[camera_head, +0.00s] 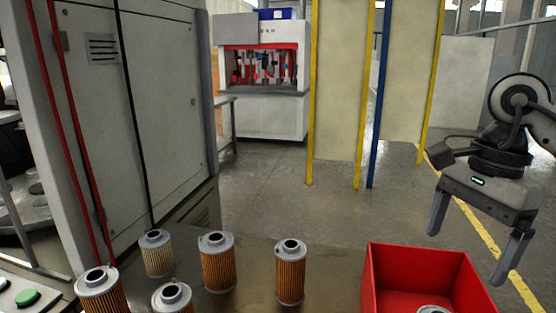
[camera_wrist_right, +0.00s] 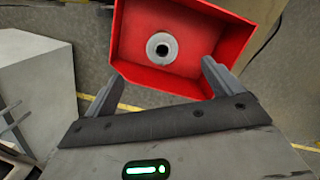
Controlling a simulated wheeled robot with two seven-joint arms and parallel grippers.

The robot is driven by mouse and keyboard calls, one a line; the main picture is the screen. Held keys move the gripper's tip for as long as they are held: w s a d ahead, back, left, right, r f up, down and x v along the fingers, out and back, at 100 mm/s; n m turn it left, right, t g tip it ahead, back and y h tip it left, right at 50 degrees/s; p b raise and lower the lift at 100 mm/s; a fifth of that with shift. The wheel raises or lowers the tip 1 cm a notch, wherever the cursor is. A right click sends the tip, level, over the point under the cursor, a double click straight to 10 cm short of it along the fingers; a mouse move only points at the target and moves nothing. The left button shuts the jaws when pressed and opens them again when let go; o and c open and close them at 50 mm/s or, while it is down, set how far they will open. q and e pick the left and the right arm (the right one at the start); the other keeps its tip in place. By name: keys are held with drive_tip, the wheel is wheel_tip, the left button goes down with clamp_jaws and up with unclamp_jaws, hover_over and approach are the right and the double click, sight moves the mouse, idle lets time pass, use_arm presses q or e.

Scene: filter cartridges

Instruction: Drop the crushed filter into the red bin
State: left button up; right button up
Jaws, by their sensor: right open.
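The red bin (camera_head: 412,268) stands at the lower right of the head view, cut off by the bottom edge. One filter (camera_head: 433,309) is inside it, and only its grey top cap shows there. In the right wrist view the same filter (camera_wrist_right: 160,47) is seen end-on inside the red bin (camera_wrist_right: 190,82), so I cannot tell whether its body is crushed. My right gripper (camera_head: 473,240) is open and empty, above and to the right of the bin in the head view. My left gripper is not in view.
Several upright filters stand on the table left of the bin: orange ones (camera_head: 290,275) (camera_head: 216,265) and a paler one (camera_head: 158,257). A grey cabinet (camera_head: 165,110) rises behind them at the left. A green button (camera_head: 27,298) is at the lower left.

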use_arm(q)
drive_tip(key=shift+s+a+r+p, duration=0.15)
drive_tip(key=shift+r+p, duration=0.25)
drive_tip(key=shift+p, duration=0.55)
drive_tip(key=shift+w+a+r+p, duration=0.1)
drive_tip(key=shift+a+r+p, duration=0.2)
drive_tip(key=shift+p, duration=0.6)
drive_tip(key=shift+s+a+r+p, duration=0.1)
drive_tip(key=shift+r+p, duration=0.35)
drive_tip(key=shift+p, duration=0.5)
use_arm(e)
wheel_tip(320, 180, up, 15)
drive_tip(key=d, duration=0.1)
drive_tip(key=shift+w+d+f, duration=0.15)
drive_tip(key=shift+w+d, duration=0.05)
drive_tip(key=shift+d, duration=0.1)
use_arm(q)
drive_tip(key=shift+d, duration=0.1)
